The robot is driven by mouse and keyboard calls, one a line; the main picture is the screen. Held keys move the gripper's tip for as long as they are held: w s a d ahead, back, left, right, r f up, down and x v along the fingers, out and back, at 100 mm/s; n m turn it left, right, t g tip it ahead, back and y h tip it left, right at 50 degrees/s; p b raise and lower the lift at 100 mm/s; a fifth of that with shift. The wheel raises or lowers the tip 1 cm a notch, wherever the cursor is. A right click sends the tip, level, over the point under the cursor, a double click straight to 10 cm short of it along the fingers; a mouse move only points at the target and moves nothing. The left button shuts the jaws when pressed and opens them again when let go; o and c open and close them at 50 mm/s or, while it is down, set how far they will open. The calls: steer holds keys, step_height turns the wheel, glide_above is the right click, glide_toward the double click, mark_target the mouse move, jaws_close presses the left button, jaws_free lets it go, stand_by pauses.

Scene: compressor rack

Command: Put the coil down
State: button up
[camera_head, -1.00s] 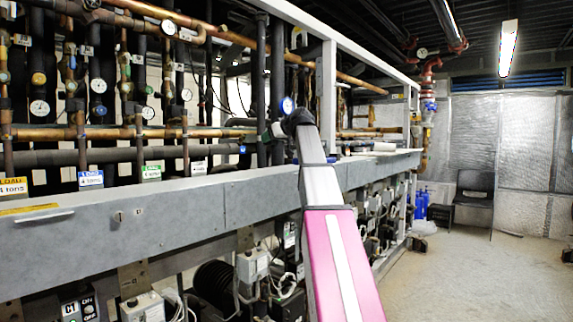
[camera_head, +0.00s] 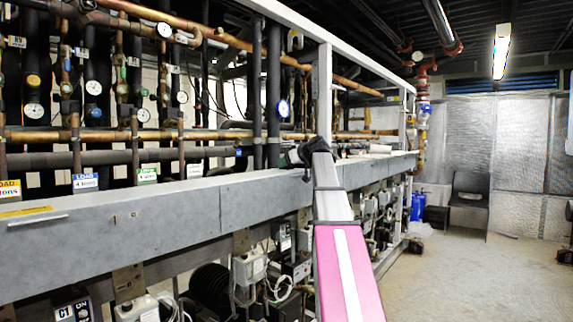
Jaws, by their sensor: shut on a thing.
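My arm reaches away from me along the grey beam. My gripper (camera_head: 301,157) is the dark end at its tip, small and partly hidden by my own arm, low over the beam's top. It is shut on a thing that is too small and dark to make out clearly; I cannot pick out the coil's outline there. Whether it touches the beam (camera_head: 150,210) I cannot tell.
Pipes with gauges (camera_head: 95,87) stand behind the beam at left. An upright post (camera_head: 325,95) is close behind my gripper. Boxes and cables hang below, with a black coiled hose (camera_head: 209,287).

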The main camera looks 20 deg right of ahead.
steer(key=shift+f, duration=0.15)
steer(key=o, duration=1.3)
steer(key=shift+c, duration=0.2)
steer(key=v, duration=1.2)
